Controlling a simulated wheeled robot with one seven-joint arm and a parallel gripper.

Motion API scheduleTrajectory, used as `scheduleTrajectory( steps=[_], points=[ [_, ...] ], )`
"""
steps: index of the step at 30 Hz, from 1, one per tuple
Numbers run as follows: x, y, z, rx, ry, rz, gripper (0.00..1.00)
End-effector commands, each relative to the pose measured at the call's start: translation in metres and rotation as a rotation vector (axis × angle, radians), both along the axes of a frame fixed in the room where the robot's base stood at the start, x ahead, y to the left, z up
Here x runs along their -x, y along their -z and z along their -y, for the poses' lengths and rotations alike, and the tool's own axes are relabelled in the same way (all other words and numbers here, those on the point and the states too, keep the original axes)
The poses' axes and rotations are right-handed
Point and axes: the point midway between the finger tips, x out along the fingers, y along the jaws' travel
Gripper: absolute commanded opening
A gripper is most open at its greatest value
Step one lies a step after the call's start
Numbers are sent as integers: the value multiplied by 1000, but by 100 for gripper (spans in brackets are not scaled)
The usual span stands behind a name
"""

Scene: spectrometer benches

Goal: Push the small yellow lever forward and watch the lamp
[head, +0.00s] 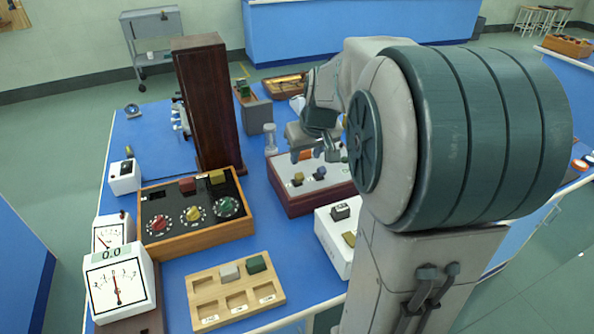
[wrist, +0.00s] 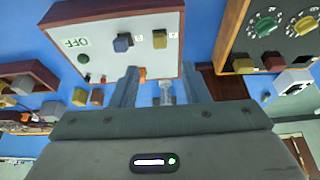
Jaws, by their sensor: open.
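The control box has a white top panel and dark red sides; its rim shows in the head view (head: 315,203) and its panel in the wrist view (wrist: 110,22). A small yellow lever (head: 298,178) stands on the panel beside a blue one (head: 320,173); the wrist view also shows the yellow lever (wrist: 160,39) and the blue lever (wrist: 123,43). An orange piece (wrist: 141,73), perhaps the lamp, sits at the panel's edge; whether it is lit I cannot tell. My gripper (head: 316,154) is open and empty over the panel's far side, apart from the yellow lever. Its fingers show in the wrist view (wrist: 160,84).
A wooden-framed box with knobs (head: 195,242) stands left, below a tall dark wooden column (head: 208,105). A white box (head: 335,240) is close in front right. A wooden tray (head: 233,315) and a dial meter (head: 118,280) stand nearer. Blue bench top shows between them.

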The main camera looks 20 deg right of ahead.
Motion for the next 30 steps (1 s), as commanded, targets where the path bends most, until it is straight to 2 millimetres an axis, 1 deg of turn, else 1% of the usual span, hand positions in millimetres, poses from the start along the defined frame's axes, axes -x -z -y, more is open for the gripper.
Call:
scheduleTrajectory(
  steps=[1,6,9,12,18,27,28,29,30],
  points=[
    [-4,13,0,-1,1,-6,42],
    [-18,47,0,-1,1,-5,42],
    [-25,63,0,-1,0,-5,42],
    [-30,75,0,-1,1,-4,42],
    [-36,88,0,0,0,-2,42],
    [-37,89,0,0,0,0,42],
    [-37,89,0,0,0,0,36],
    [-37,89,0,0,0,0,28],
    [-37,89,0,0,0,0,17]
  ],
)
